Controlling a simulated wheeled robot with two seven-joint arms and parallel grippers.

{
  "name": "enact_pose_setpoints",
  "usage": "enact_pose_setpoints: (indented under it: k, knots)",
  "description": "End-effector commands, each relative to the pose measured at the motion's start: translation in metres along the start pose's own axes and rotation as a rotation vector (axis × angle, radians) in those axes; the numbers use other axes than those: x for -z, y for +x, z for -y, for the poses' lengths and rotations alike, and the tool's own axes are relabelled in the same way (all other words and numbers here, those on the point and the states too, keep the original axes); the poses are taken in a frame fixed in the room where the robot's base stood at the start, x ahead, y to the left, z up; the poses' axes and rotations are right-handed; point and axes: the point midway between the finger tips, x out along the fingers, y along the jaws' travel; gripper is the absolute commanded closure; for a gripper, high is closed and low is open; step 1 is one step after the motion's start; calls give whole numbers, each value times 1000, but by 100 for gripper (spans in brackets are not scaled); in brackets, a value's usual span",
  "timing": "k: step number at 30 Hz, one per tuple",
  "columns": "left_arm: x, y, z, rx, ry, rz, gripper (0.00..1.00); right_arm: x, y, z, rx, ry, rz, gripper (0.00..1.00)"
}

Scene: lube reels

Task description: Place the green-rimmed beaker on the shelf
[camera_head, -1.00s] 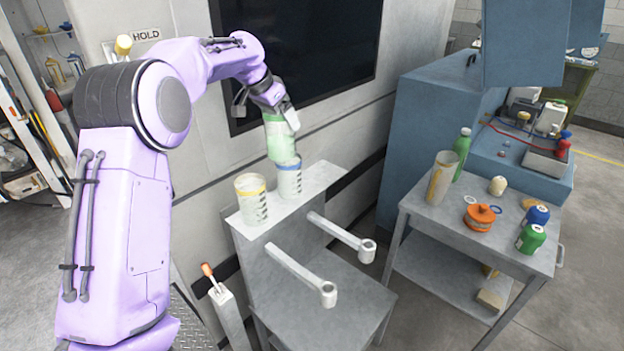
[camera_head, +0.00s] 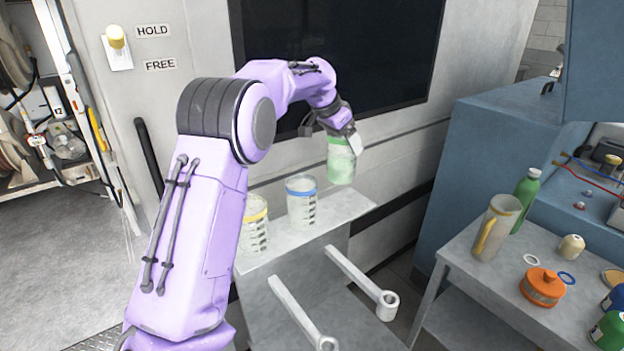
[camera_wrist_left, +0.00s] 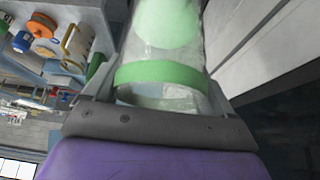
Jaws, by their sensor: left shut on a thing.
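The green-rimmed beaker (camera_head: 342,163) hangs in my left gripper (camera_head: 345,140), which is shut on it near the green rim. It is roughly upright, above the right part of the shelf (camera_head: 335,208); I cannot tell whether its base touches. In the left wrist view, the green band (camera_wrist_left: 160,74) of the beaker lies between the fingers, and the beaker holds something pale green. On the shelf stand a blue-rimmed beaker (camera_head: 301,205) in the middle and a yellow-rimmed beaker (camera_head: 253,225) at the left. My right gripper is not in view.
Two grey arms with ring ends (camera_head: 388,302) stick out in front below the shelf. A side table (camera_head: 465,262) at the right bears a tan pitcher (camera_head: 495,230), a green bottle (camera_head: 526,190) and an orange container (camera_head: 541,287). The wall stands close behind the shelf.

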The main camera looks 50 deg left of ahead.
Motion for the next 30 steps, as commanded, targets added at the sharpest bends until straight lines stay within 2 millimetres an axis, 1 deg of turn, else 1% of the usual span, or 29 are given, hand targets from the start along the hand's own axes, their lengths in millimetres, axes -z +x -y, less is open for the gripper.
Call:
enact_pose_setpoints:
  k: [1, 6, 11, 15, 18, 26, 27, 28, 30]
  knots:
    - [-4, 8, -1, -2, 1, 2, 78, -1, 2, 0, 0, 0, 0, 57]
    - [-22, 39, -2, -3, 0, 5, 78, 1, -2, 0, 0, 0, 0, 57]
    - [-34, 59, -1, -1, -1, 4, 78, 2, -4, 0, 0, 0, -1, 57]
    - [-47, 80, -1, -1, 0, 4, 78, 3, -7, 0, 0, 0, -1, 57]
    - [-50, 86, 0, 0, 0, 1, 78, 3, -7, 0, 0, 0, -1, 57]
    - [-51, 88, 0, 0, 0, 0, 78, 3, -6, 0, 0, 0, -1, 57]
    - [-51, 88, 0, 0, 0, 1, 9, 3, -6, 0, 0, 0, -1, 57]
    - [-51, 88, 0, 0, 0, 1, 0, 3, -6, 0, 0, 0, -1, 57]
    - [-51, 88, 0, 0, 0, 2, 0, 3, -6, 0, 0, 0, -1, 57]
